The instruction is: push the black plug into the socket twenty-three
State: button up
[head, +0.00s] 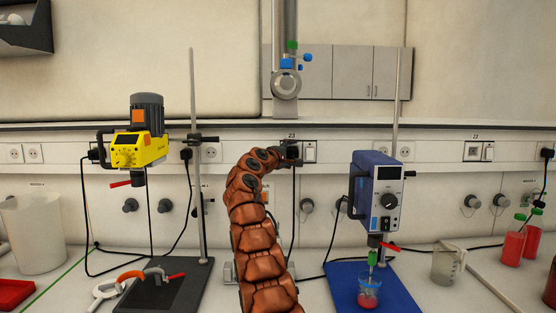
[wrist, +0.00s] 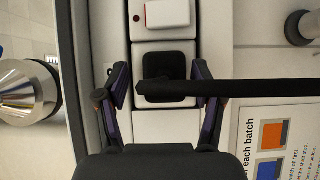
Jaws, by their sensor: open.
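The socket under label 23 has a square dark face in a white frame; the wrist view shows this socket twenty-three (wrist: 165,65) straight ahead. The black plug (wrist: 155,91) lies across the socket's face, its black cable running to the right. I cannot tell how deep it sits. My gripper (wrist: 165,92) is open, with one finger on each side of the plug and a visible gap to both. In the head view my gripper (head: 290,154) is at the wall rail below label 23, small and partly hidden by my arm.
A white switch (wrist: 167,13) with a red dot adjoins the socket. A yellow stirrer (head: 138,148) on a stand is at left, a blue stirrer (head: 378,192) over a beaker (head: 369,291) at right. A clear jug (head: 446,264) and red bottles (head: 510,248) stand farther right.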

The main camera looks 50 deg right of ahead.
jog(key=shift+s+a+r, duration=0.1)
jog(key=shift+s+a, duration=0.05)
jog(key=shift+a, duration=0.75)
jog(key=shift+s+a+f, duration=0.1)
jog(key=shift+a+f, duration=0.25)
jog(key=shift+a, duration=0.05)
jog(key=shift+a+r, duration=0.15)
jog(key=shift+a, duration=0.4)
jog(key=shift+a+r, duration=0.15)
jog(key=shift+a, duration=0.35)
jog(key=shift+s+a+f, duration=0.1)
jog(key=shift+a+f, duration=0.2)
jog(key=shift+a, duration=0.15)
jog(key=shift+a+r, duration=0.15)
jog(key=shift+a, duration=0.55)
jog(key=shift+s+a, duration=0.1)
jog(key=shift+a, duration=2.2)
